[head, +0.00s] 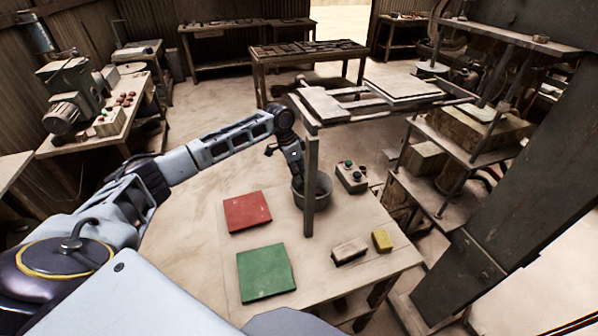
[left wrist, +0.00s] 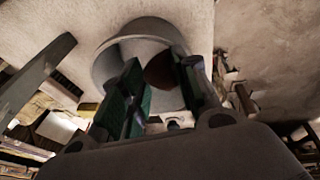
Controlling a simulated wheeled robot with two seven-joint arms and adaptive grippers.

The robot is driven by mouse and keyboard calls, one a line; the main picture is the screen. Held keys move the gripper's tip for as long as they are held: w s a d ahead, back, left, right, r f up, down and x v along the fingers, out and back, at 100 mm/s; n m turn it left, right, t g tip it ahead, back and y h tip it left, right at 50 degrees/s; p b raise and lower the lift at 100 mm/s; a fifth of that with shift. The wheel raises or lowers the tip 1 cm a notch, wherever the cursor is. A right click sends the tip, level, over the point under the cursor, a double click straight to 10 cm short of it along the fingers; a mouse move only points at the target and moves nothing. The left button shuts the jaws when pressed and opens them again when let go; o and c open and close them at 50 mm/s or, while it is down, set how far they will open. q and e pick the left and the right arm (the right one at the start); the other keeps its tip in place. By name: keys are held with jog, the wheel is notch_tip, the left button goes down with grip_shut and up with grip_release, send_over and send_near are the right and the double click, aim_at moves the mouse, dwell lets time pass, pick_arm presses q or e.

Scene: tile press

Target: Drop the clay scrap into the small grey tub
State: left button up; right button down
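The small grey tub (head: 318,187) stands upright on the table, partly hidden behind a post. My left gripper (head: 297,168) points down over the tub. In the left wrist view, the gripper (left wrist: 160,68) has its green-padded fingers part-closed, with the dark brown clay scrap (left wrist: 159,72) filling the gap at the tips. The scrap looks held there, above the open mouth of the tub (left wrist: 103,66). The fingers hide its sides, and the scrap does not show in the head view. My right gripper is not in view.
On the table lie a red tile (head: 247,212), a green tile (head: 265,272), a pale block (head: 350,251) and a yellow block (head: 382,240). A button box (head: 351,178) stands right of the tub. The post (head: 310,190) rises close in front of the tub.

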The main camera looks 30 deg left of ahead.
pick_arm(q)
jog(key=o, duration=0.4)
jog(key=shift+r, duration=0.2)
jog(key=shift+r+b, duration=0.4)
jog(key=shift+r, duration=0.05)
jog(key=b+v, duration=0.1)
jog(key=v, duration=1.1)
jog(key=shift+f, duration=0.1)
dwell(0.5)
